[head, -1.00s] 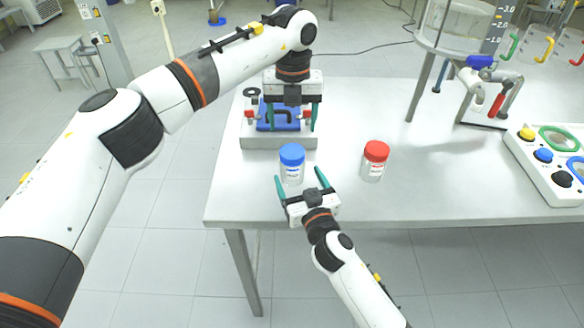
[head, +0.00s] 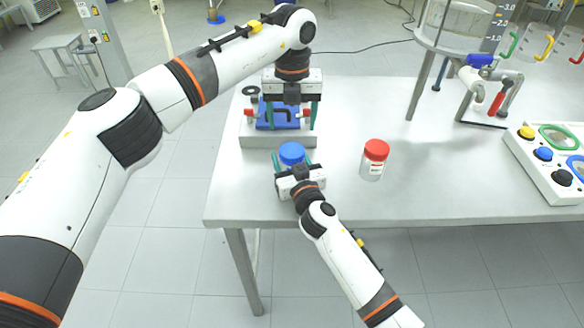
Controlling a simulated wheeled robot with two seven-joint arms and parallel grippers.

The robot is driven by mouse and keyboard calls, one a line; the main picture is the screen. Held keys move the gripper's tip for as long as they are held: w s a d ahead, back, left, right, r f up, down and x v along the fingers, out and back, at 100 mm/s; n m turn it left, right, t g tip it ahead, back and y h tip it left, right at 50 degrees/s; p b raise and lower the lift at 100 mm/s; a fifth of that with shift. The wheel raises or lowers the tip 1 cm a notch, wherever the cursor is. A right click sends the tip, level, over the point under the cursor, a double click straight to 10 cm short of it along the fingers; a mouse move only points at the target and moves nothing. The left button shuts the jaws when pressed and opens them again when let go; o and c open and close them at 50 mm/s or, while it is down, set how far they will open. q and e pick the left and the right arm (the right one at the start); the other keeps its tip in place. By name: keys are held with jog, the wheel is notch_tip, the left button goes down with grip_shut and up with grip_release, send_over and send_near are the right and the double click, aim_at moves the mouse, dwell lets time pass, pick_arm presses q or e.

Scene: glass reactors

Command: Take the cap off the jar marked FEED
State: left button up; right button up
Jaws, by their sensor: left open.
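A clear jar with a blue cap (head: 292,153) stands near the table's front edge. A clear jar with a red cap (head: 376,150) and a red-marked label (head: 374,169) stands upright to its right. The label writing is too small to read, so I cannot tell which is FEED. My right gripper (head: 291,160) has its teal fingers on either side of the blue-capped jar and hides most of its body; whether they touch is unclear. My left gripper (head: 292,126) is open, pointing down over the grey fixture with a blue block, behind the blue-capped jar.
The grey fixture (head: 262,141) carries a blue block (head: 265,119) with a dark handle and red parts. A glass vessel on a stand (head: 440,40) with red and blue valves is at the back right. A button panel (head: 545,165) sits at the right edge.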

aim_at(292, 150)
grip_shut()
pick_arm(q)
jog(key=m, duration=1.5)
jog(key=shift+m, duration=0.3)
jog(key=m, duration=2.4)
jog(key=shift+m, duration=0.3)
jog(key=shift+f, duration=0.6)
notch_tip(292, 150, down, 7)
jog(key=shift+r, duration=0.1)
